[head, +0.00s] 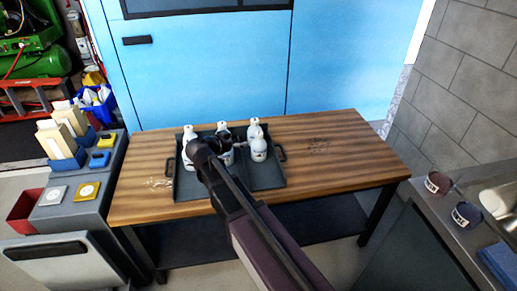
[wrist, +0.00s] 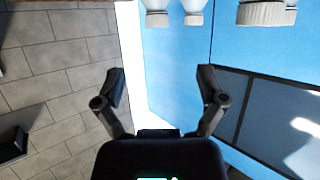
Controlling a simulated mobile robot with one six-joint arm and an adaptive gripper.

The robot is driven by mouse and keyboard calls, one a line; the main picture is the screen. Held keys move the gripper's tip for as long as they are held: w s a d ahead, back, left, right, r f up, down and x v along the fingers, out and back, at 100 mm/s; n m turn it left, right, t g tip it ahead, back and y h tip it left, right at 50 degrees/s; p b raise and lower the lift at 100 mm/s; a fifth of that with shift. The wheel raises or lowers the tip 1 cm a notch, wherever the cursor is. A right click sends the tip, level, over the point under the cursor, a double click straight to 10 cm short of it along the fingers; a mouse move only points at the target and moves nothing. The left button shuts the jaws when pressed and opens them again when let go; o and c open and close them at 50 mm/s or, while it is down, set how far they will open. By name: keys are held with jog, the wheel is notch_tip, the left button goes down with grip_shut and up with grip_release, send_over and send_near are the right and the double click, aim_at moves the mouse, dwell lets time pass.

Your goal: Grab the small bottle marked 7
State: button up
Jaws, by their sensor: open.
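Several small white bottles stand in a dark tray (head: 270,181) on the wooden table in the head view. One is at the back left (head: 188,135), one at the back middle (head: 224,129), and others stand on the right, including a front one (head: 258,151). Their marks are too small to read, so I cannot tell which is 7. My gripper (wrist: 164,86) is open and empty. My arm hides part of the tray.
A grey station (head: 75,208) with card boxes stands at left. A counter with two dark cups (head: 437,183) and a sink is at right. A blue door (head: 200,75) stands behind.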

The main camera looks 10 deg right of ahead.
aim_at(256, 137)
jog(key=b+x, duration=0.3)
jog(key=x, duration=0.5)
jog(key=shift+w+d+f, duration=0.15)
jog(key=shift+d+f, duration=0.05)
jog(key=shift+s+f+b+x, duration=0.15)
jog(key=shift+b+x, duration=0.4)
jog(key=shift+x, duration=0.4)
jog(key=shift+s+f+b+x, duration=0.15)
jog(key=shift+b+x, duration=0.4)
jog(key=shift+x, duration=0.45)
jog(key=shift+w+d+f, duration=0.15)
jog(key=shift+w+d, duration=0.35)
jog(key=shift+d, duration=0.05)
grip_shut()
